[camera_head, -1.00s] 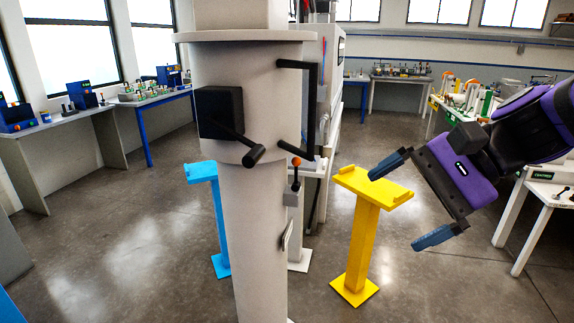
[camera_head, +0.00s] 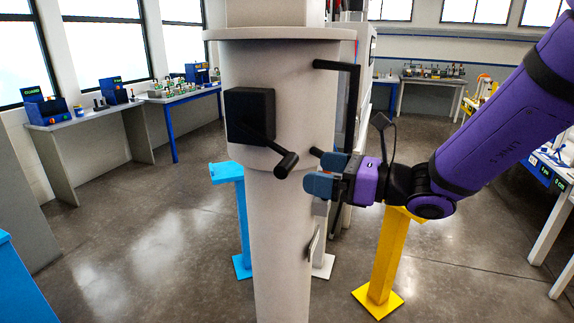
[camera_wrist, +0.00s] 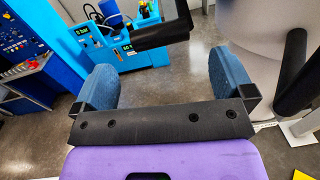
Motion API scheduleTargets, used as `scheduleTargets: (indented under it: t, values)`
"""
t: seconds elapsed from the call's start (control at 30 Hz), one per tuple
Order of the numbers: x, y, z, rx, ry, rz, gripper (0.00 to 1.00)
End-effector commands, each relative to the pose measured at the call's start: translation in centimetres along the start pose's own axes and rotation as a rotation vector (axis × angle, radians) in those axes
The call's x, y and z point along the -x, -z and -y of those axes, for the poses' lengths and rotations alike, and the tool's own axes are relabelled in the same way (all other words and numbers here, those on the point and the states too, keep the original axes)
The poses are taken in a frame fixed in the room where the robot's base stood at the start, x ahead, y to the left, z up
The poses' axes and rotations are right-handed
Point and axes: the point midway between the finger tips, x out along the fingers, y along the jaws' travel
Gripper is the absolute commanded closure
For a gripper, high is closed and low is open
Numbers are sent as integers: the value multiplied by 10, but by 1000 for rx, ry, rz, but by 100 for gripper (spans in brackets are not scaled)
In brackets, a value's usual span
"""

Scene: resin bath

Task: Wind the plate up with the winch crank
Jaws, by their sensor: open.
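The winch crank (camera_head: 262,137) is a black arm on a black box (camera_head: 249,114) on the front of a thick grey column. Its dark round grip (camera_head: 286,164) sticks out at the arm's lower right end. My gripper (camera_head: 321,172) is open, just right of this grip, with its blue fingertips pointing left. In the wrist view the open fingers (camera_wrist: 164,82) have nothing between their tips. A dark bar (camera_wrist: 160,36) lies beyond them and may be the crank grip. I cannot make out the plate.
The grey column (camera_head: 285,220) stands close in front. A black bracket bar (camera_head: 353,110) is fixed on its right side, near my gripper. A yellow stand (camera_head: 385,260) is right and a blue stand (camera_head: 240,220) left. Benches line the walls; floor at left is clear.

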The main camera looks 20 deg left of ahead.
Motion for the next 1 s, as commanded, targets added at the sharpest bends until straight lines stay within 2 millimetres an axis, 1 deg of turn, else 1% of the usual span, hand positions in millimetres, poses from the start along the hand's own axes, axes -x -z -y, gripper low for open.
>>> scheduleTargets:
  t: [0.03,0.2,0.4,0.6,0.83,0.87,0.9,0.97,1.0]
  values:
    - [-11,0,-1,1,-5,0,0]
    - [-40,0,-1,2,-3,0,0]
    - [-65,0,0,2,-2,0,0]
    - [-74,0,0,2,-1,-1,0]
    - [-74,0,0,2,-1,-1,0]
    - [-74,0,0,2,-1,-1,3]
    - [-74,0,0,2,-1,-1,12]
    - [-74,0,0,2,-1,-1,26]
    - [-74,0,0,2,-2,-1,35]
